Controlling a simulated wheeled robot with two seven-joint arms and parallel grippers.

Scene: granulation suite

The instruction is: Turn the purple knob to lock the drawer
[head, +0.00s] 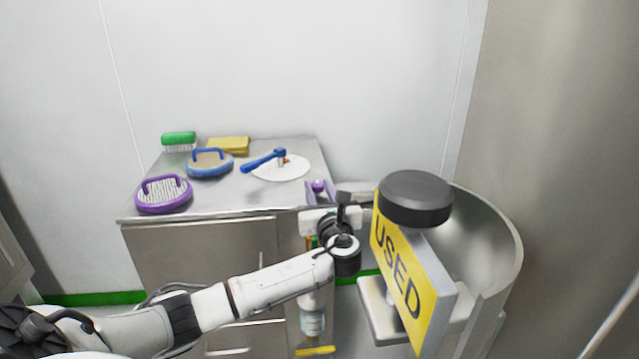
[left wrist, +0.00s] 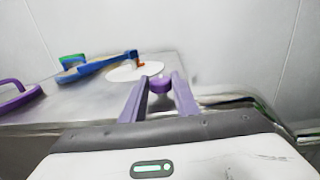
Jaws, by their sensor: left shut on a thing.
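The purple knob (head: 318,186) is small and round, at the right end of the steel cabinet (head: 125,218). My left gripper (head: 320,188) reaches it with its two purple-grey fingers on either side. In the left wrist view the knob (left wrist: 160,86) sits between the fingertips, and the left gripper (left wrist: 160,88) is shut on it. The knob's mount is hidden by the gripper. A drawer front (head: 245,338) with a handle shows low on the cabinet, partly behind my left arm. My right gripper is not in view.
On the cabinet top are a purple brush (head: 163,193), a blue-handled pad (head: 209,163), a green brush (head: 179,138), a yellow sponge (head: 229,145) and a white disc (head: 290,168) with a blue tool (head: 264,160). A yellow USED sign (head: 405,275) and steel vessel (head: 497,225) crowd the right.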

